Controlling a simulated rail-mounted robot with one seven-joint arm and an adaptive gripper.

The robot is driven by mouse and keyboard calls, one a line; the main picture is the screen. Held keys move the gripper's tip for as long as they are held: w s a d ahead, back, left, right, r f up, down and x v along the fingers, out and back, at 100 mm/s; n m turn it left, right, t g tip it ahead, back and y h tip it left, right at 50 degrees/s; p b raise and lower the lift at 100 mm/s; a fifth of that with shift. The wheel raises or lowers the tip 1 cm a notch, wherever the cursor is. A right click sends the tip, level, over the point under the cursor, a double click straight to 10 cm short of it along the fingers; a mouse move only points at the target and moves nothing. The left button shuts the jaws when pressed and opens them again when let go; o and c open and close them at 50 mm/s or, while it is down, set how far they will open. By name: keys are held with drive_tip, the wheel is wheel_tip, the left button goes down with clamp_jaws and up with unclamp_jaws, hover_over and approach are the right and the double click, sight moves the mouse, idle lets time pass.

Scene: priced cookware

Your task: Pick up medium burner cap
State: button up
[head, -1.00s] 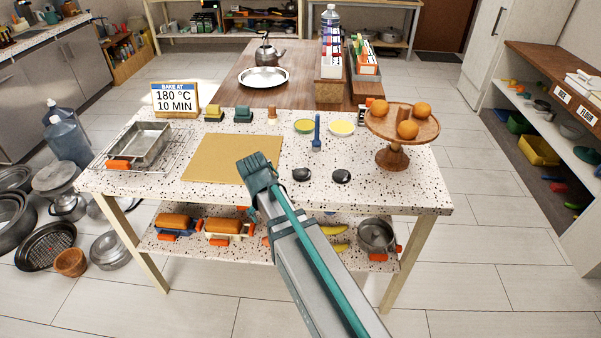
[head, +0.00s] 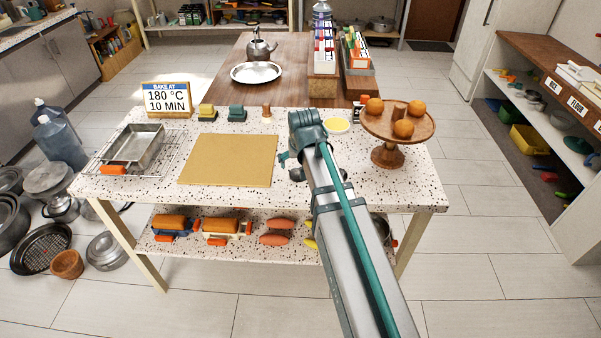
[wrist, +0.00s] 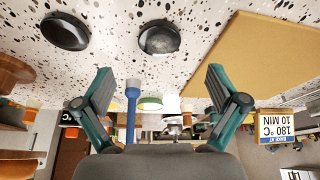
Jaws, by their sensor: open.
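Two round black caps lie on the speckled counter (head: 115,184). In the wrist view one cap (wrist: 65,31) is at the upper left and the other (wrist: 159,39) is at the upper middle. I cannot tell from size which is the medium burner cap. In the head view my arm hides most of them; a dark edge of one (head: 296,174) shows beside it. My gripper (wrist: 160,85) is open and empty, with its fingers spread apart. The upper-middle cap appears between the finger lines, beyond the fingertips and apart from them.
A blue-handled brush (wrist: 131,105) shows between the fingers in the wrist view. A tan board (head: 228,160) lies left of my gripper. A wooden stand (head: 389,153) with oranges is to the right. A yellow dish (head: 337,126) lies behind my arm.

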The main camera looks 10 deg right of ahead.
sight(298, 173)
drive_tip(key=shift+p+x, duration=1.2)
drive_tip(key=shift+x, duration=2.45)
drive_tip(key=shift+s, duration=0.1)
drive_tip(key=c, duration=1.3)
drive_tip(key=shift+r, duration=0.15)
